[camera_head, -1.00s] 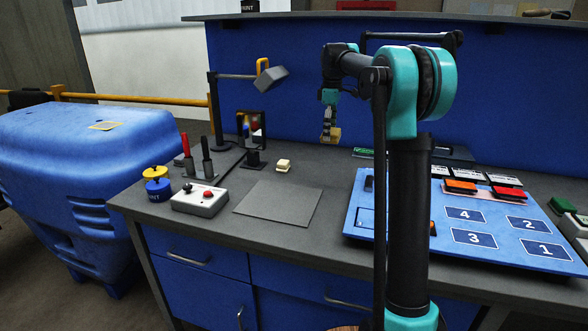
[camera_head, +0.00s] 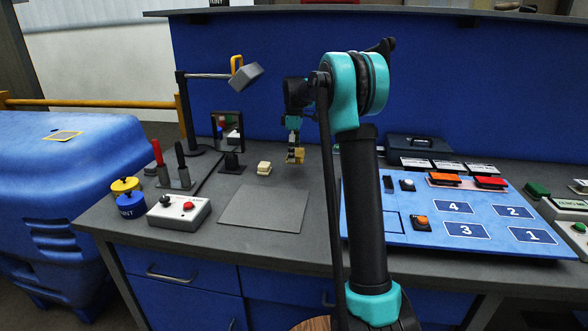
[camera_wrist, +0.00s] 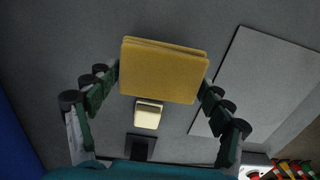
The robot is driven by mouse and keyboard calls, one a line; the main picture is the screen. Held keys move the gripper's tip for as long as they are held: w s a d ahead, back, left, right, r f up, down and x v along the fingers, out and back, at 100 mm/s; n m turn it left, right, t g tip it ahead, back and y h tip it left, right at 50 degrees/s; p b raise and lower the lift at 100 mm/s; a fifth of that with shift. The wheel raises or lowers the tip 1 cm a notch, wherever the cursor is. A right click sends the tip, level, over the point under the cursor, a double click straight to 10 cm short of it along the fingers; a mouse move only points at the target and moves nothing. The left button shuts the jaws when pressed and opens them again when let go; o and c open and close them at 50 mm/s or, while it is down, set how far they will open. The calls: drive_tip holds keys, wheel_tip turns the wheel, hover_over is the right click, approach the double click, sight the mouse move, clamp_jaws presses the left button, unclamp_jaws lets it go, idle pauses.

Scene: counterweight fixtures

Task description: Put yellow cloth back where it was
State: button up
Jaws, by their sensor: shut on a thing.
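The yellow cloth (camera_head: 295,157), a folded slab, is in my gripper (camera_head: 294,151) above the back of the counter, right of a cream block (camera_head: 264,168). In the wrist view the cloth (camera_wrist: 163,70) spans between the two fingers of my gripper (camera_wrist: 160,82), which are shut on its sides. Whether the cloth touches the counter is hard to tell.
A grey mat (camera_head: 262,208) lies in front of the cream block. A mirror on a stand (camera_head: 228,133) and a lamp (camera_head: 245,76) stand behind. A control box (camera_head: 178,212) is at left, a blue numbered board (camera_head: 480,222) at right. Bare counter surrounds the cloth.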

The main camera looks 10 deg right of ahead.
sight(294, 175)
drive_tip(key=shift+f, duration=3.5)
drive_tip(key=o, duration=1.2)
drive_tip(key=shift+f, duration=0.15)
wheel_tip(294, 175, up, 12)
drive_tip(key=shift+r, duration=0.2)
